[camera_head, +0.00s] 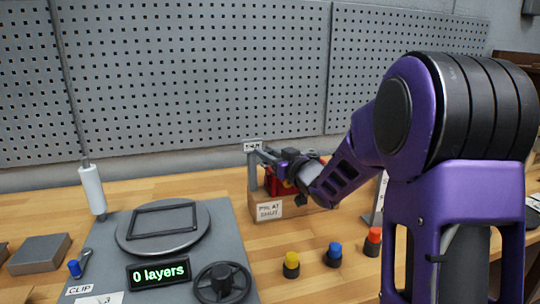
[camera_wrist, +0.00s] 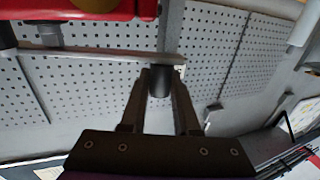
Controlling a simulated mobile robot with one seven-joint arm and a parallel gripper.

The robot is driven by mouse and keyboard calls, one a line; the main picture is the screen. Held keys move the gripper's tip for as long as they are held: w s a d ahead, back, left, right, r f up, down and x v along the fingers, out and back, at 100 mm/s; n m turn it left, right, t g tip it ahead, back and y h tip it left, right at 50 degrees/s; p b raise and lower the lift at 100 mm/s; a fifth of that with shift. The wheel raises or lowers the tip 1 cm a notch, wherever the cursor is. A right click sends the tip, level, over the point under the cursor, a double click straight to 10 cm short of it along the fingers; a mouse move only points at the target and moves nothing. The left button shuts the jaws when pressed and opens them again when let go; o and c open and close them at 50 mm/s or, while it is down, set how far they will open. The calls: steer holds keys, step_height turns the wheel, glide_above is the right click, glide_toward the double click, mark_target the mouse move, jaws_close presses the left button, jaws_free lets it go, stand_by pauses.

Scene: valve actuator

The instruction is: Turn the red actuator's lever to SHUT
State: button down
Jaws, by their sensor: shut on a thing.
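The red actuator (camera_head: 272,184) sits on a wooden block near the perforated wall, partly hidden by my gripper. It also shows at the top left of the wrist view (camera_wrist: 95,14). Its lever, a long grey bar (camera_wrist: 95,53), runs across the wrist view to a black handle (camera_wrist: 160,84). My gripper (camera_head: 266,157) reaches in from the right. In the wrist view my gripper (camera_wrist: 161,88) is shut on the black handle, one finger on each side.
A "PIN AT SHUT" sign (camera_head: 269,210) is on the block's front. A grey panel with a "0 layers" display (camera_head: 159,272) and a handwheel (camera_head: 221,283) lies to the left.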

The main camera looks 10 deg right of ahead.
steer(key=shift+w+a, duration=0.1)
steer(key=shift+a, duration=0.05)
stand_by(0.3)
steer(key=c, duration=0.7)
jaws_free()
steer(key=shift+o, duration=0.2)
steer(key=p+v, duration=0.1)
steer(key=v, duration=1.6)
